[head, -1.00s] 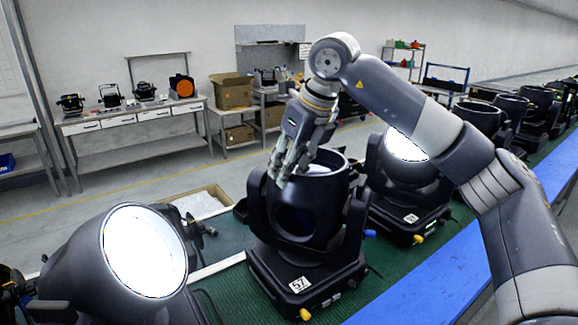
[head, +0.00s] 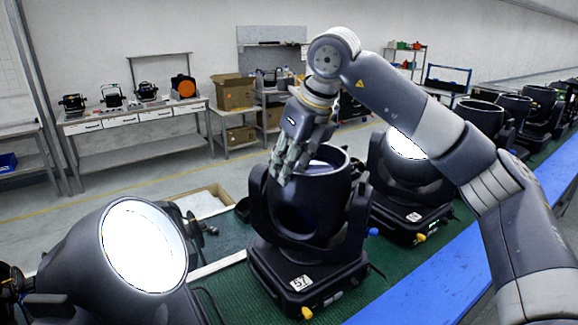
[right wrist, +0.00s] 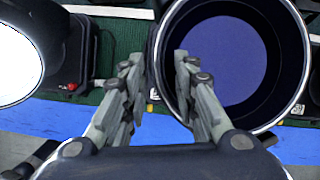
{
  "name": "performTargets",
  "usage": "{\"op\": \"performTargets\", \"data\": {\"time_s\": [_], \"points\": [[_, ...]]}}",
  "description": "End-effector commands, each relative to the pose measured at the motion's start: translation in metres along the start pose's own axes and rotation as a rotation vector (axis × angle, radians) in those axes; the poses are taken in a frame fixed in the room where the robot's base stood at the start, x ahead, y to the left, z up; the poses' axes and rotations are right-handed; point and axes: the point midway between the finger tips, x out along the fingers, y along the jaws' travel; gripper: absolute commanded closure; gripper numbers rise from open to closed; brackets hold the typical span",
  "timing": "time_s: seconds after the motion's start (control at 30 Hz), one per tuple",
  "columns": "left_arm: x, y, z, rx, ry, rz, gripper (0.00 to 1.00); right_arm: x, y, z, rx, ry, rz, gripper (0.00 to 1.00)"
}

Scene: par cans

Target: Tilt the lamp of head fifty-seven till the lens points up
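Head fifty-seven stands upright on the green mat, with "57" on the label of its dark base (head: 300,285). Its lamp (head: 318,200) sits between the two yoke arms, its round open end facing mostly upward, with a slight lean I cannot measure. In the right wrist view the lamp's barrel (right wrist: 296,60) shows nearly face-on, with the blue lens (right wrist: 225,60) inside. My right gripper (head: 280,172) is at the left side of the lamp's rim. My left gripper is out of view.
A lit head (head: 145,245) stands close at left and another (head: 405,165) behind right. More heads line the bench to the right. A blue strip (head: 430,275) runs along the front edge. A shallow box (head: 203,202) lies behind.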

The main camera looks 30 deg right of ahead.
Motion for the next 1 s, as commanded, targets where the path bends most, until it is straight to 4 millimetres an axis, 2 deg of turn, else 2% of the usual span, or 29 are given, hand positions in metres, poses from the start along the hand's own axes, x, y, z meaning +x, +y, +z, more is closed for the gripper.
{"op": "performTargets", "data": {"time_s": [0.27,0.37,0.47,0.8,1.0], "points": [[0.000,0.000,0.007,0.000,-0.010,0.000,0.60,0.000,0.000,0.000,-0.001,0.000,0.001,0.70],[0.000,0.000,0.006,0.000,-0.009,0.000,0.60,-0.006,0.000,0.000,-0.001,-0.001,0.001,0.70],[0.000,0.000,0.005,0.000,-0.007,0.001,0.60,-0.020,0.000,0.001,-0.001,-0.003,0.001,0.70],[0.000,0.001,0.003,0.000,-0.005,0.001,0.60,-0.090,0.000,0.000,-0.001,-0.004,0.001,0.70],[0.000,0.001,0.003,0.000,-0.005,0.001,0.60,-0.115,0.000,-0.001,-0.001,-0.002,0.001,0.70]]}}
